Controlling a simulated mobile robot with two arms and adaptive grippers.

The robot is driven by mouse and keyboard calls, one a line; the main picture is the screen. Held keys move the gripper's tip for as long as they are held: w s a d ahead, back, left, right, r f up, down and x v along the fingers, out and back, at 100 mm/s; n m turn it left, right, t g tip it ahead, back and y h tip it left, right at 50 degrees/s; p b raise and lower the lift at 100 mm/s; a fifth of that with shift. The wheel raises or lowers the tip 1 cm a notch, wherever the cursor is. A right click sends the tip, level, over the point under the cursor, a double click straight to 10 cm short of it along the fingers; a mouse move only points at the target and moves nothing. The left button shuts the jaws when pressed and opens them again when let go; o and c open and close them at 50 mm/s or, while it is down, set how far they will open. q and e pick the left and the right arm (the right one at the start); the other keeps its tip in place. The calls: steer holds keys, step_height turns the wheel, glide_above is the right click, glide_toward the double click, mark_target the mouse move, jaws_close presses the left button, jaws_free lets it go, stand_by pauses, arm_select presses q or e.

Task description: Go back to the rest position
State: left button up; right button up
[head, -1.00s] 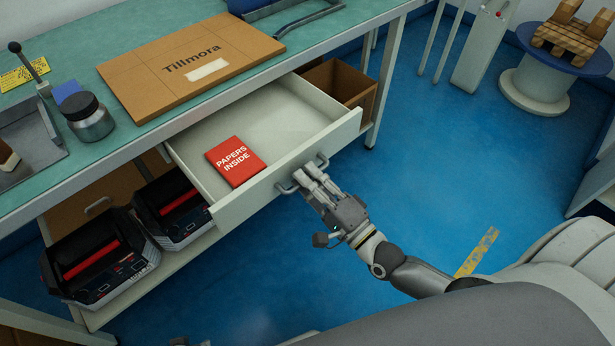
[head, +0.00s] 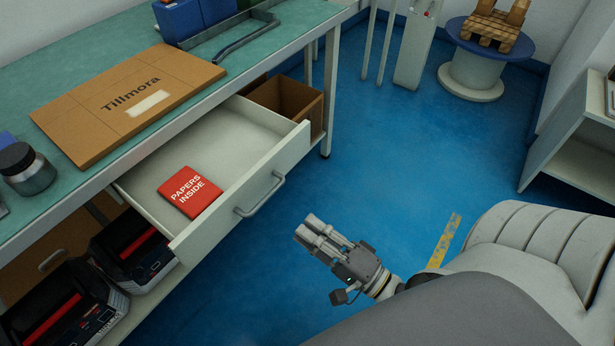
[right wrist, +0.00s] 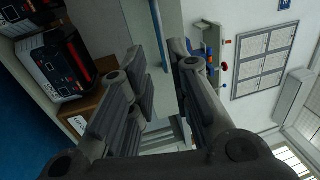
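My right gripper (head: 307,229) is in the air over the blue floor, to the right of the open drawer (head: 232,152) and apart from its handle (head: 260,196). In the right wrist view its fingers (right wrist: 155,62) are spread with nothing between them. The drawer is pulled out under the green-topped workbench (head: 262,48). A red packet marked "PAPERS INSIDE" (head: 189,191) lies flat in the drawer. My left gripper is in neither current view.
A flat "Tillmora" carton (head: 85,130) and a dark-lidded jar (head: 30,175) are on the bench. Black devices (head: 130,255) sit on the lower shelf. A brown box (head: 300,100) is beside the drawer. The floor (head: 400,150) right of the bench is clear.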

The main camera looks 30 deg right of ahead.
stand_by(0.3)
step_height(320, 180, down, 23)
steer(key=a+n+g+h, duration=0.3)
steer(key=n+g+h, duration=0.1)
steer(key=n+g, duration=0.8)
arm_select(q)
steer(key=s+a+f+p, duration=0.1)
steer(key=s+f+p, duration=0.1)
steer(key=s+p, duration=0.6)
steer(key=s+a+f+g+p, duration=0.1)
steer(key=s+a+f+p, duration=0.1)
steer(key=s+p, duration=0.7)
steer(key=shift+s+a+f+g+p, duration=0.15)
steer(key=shift+s+f+g+p, duration=0.15)
steer(key=shift+s+f, duration=0.5)
arm_select(e)
steer(key=s+d+f+n+g+h, duration=0.1)
steer(key=s+f+g, duration=0.1)
steer(key=s, duration=0.6)
steer(key=s+d+f+n+g+h, duration=0.1)
steer(key=s+f, duration=0.3)
steer(key=s, duration=0.5)
steer(key=s+d+f+n+g+h, duration=0.1)
steer(key=s+d+f+n+g, duration=0.1)
steer(key=s, duration=0.7)
step_height(320, 180, down, 2)
steer(key=shift+d+g, duration=0.5)
steer(key=shift+d, duration=0.25)
